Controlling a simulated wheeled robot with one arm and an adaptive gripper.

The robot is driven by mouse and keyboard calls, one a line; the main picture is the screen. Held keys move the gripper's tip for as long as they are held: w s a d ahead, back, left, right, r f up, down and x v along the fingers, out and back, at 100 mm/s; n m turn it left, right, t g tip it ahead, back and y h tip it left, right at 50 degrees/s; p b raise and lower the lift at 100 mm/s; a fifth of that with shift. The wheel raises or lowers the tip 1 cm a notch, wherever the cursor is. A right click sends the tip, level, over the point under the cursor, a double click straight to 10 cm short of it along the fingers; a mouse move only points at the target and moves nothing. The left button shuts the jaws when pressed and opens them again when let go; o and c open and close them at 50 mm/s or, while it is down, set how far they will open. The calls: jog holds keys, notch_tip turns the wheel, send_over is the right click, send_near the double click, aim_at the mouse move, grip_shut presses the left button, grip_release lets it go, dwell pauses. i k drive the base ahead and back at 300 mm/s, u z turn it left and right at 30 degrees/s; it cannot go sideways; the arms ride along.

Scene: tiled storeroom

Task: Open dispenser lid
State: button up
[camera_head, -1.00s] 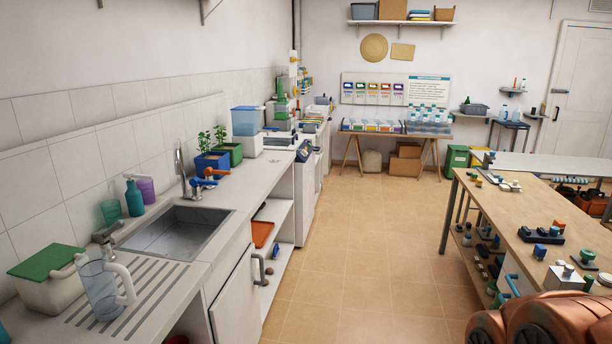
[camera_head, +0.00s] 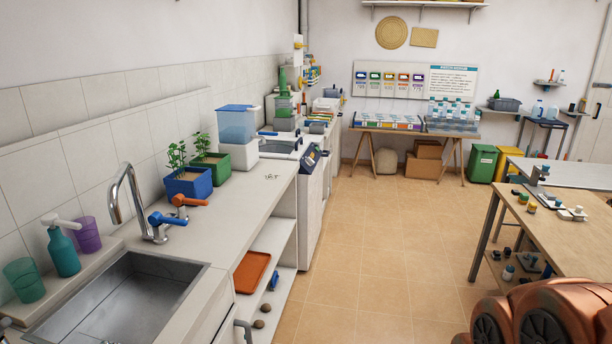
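A dispenser (camera_head: 237,125) stands on the left counter, beyond the sink and the plant pots. It has a clear blue tank on a white base. Its blue lid (camera_head: 238,107) lies flat on top and looks shut. A teal pump bottle (camera_head: 63,250) stands nearer, behind the sink. My gripper is not in view. A copper-coloured part of what looks like my arm shows in the lower right corner, far from the dispenser.
The sink (camera_head: 115,300) with its tap (camera_head: 130,205) is at the near left. A blue pot (camera_head: 188,183) and a green pot (camera_head: 211,168) with plants stand before the dispenser. A wooden table (camera_head: 565,240) is on the right. The tiled floor (camera_head: 375,240) between is clear.

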aim_at(238, 107)
jog(key=i, duration=3.55)
jog(key=u, duration=2.25)
